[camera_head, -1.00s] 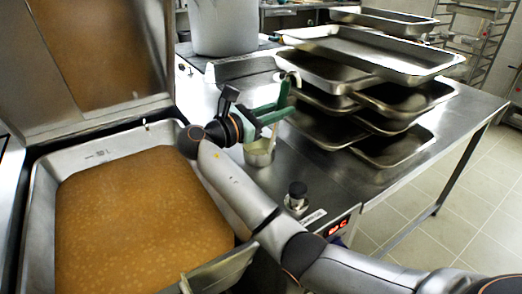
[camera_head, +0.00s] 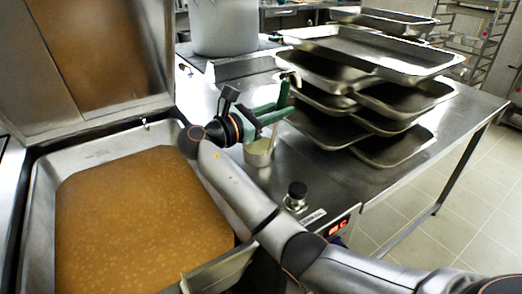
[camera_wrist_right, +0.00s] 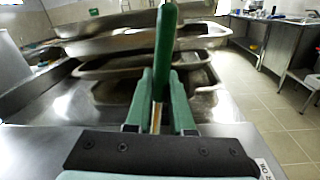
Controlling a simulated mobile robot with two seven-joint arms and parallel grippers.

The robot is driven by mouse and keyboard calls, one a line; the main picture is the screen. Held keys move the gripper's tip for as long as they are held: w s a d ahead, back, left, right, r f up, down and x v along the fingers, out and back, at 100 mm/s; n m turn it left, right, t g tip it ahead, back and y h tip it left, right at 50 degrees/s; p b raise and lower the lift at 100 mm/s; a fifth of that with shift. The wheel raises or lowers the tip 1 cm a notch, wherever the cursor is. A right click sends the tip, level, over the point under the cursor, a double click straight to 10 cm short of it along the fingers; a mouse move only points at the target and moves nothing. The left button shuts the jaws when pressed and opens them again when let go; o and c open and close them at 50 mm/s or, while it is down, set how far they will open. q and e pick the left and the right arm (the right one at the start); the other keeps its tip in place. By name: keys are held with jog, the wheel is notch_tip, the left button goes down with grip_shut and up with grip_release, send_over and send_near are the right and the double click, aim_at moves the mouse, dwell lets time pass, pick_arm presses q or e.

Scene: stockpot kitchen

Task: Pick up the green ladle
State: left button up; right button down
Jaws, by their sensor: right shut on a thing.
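The green ladle's upright handle (camera_head: 284,92) rises between the fingers of my right gripper (camera_head: 270,114), above the steel table. In the right wrist view the green handle (camera_wrist_right: 165,42) stands upright between the two green fingers of my right gripper (camera_wrist_right: 159,95), which is shut on it. A pale shaft runs down below the fingers to a small metal cup (camera_head: 258,154). I cannot tell whether this cup is the ladle's bowl or a container around its lower end. My left gripper is not in view.
A stack of steel trays (camera_head: 375,55) stands close behind the ladle on the steel table (camera_head: 455,125). A large grey pot (camera_head: 223,28) is at the back. A pan of brown liquid (camera_head: 45,205) with a raised lid is at left. A black knob (camera_head: 297,190) is in front.

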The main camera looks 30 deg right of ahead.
jog(key=shift+r, duration=0.15)
notch_tip(320, 180, up, 10)
jog(key=shift+f+p, duration=0.1)
jog(key=shift+p, duration=0.4)
dwell(0.8)
